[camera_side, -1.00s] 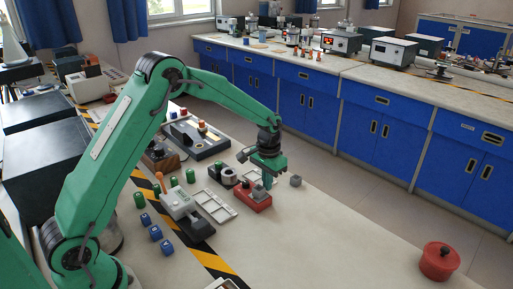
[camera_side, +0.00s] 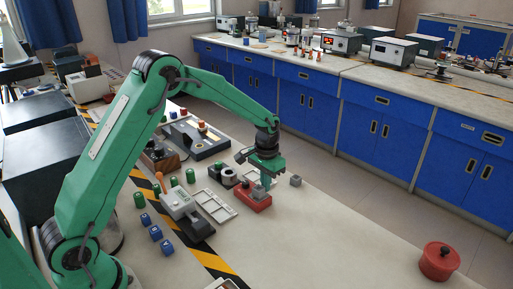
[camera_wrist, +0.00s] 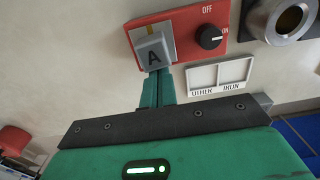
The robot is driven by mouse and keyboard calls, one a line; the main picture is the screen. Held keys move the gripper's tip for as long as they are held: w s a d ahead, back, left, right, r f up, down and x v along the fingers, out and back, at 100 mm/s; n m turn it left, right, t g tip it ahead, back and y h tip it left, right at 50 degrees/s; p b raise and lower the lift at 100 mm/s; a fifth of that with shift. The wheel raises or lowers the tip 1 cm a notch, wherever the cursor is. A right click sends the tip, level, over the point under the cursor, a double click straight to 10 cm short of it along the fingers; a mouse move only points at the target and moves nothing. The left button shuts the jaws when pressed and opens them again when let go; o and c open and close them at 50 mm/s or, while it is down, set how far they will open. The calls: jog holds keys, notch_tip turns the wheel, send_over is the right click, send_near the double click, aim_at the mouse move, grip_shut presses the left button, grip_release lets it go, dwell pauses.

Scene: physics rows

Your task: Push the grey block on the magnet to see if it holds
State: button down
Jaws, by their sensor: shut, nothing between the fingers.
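The magnet is a red box (camera_wrist: 196,22) with a black knob (camera_wrist: 209,37) marked OFF and ON; the knob's white mark points towards ON. The red box also shows in the side view (camera_side: 254,204). A grey block (camera_wrist: 153,50) with the letter A sits on the magnet's face in the wrist view. My gripper (camera_wrist: 157,76) is shut, with its green fingertips right at the block's edge; I cannot tell whether they touch it. In the side view my gripper (camera_side: 266,181) is low over the magnet and partly hides the block.
Another grey block (camera_side: 296,181) stands on the table right of the magnet. A white tray (camera_wrist: 219,73) marked OTHER and IRON lies beside the magnet. A red round pot (camera_side: 439,262) stands front right, with bare table between.

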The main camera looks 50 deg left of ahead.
jog(key=shift+s, duration=0.6)
dwell(0.8)
jog(key=shift+w, duration=0.4)
dwell(0.4)
jog(key=shift+w, duration=0.3)
jog(key=shift+r, duration=0.15)
notch_tip(320, 180, up, 8)
dwell(1.4)
